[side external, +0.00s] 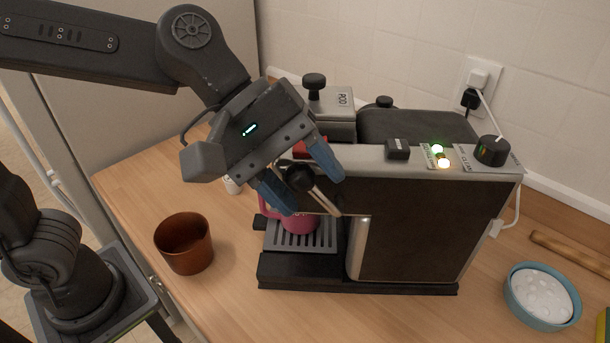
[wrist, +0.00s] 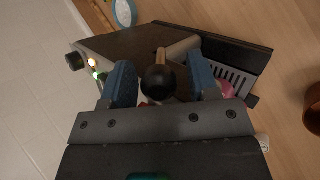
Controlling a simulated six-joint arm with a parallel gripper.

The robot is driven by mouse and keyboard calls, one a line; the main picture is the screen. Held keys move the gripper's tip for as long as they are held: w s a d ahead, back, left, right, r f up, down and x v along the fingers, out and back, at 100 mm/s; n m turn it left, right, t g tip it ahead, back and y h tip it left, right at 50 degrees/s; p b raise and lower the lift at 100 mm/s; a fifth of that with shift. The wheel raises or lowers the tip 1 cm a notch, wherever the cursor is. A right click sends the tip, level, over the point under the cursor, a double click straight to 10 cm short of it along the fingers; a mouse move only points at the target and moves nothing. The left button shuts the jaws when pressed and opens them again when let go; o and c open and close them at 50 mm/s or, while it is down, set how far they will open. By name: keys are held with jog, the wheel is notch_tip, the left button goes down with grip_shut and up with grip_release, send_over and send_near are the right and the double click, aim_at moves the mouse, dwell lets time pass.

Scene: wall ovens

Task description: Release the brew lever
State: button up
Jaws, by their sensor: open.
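The coffee machine (side external: 420,230) stands on the wooden counter. Its brew lever has a black ball knob (side external: 300,178) on a metal rod at the front of the machine. My gripper (side external: 300,180) is open, with its blue fingers on either side of the knob. In the wrist view the knob (wrist: 159,82) sits between the two blue fingers, with a gap visible on each side. A pink mug (side external: 300,222) stands on the drip tray (side external: 318,238) below, partly hidden by my gripper.
A brown cup (side external: 184,243) stands on the counter left of the machine. A blue bowl (side external: 542,296) is at the right. A dial (side external: 491,150) and two lit lamps are on the machine's top. A wall socket (side external: 477,85) with plugs is behind.

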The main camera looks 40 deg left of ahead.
jog(key=shift+f, duration=0.1)
jog(key=shift+c, duration=0.4)
grip_shut()
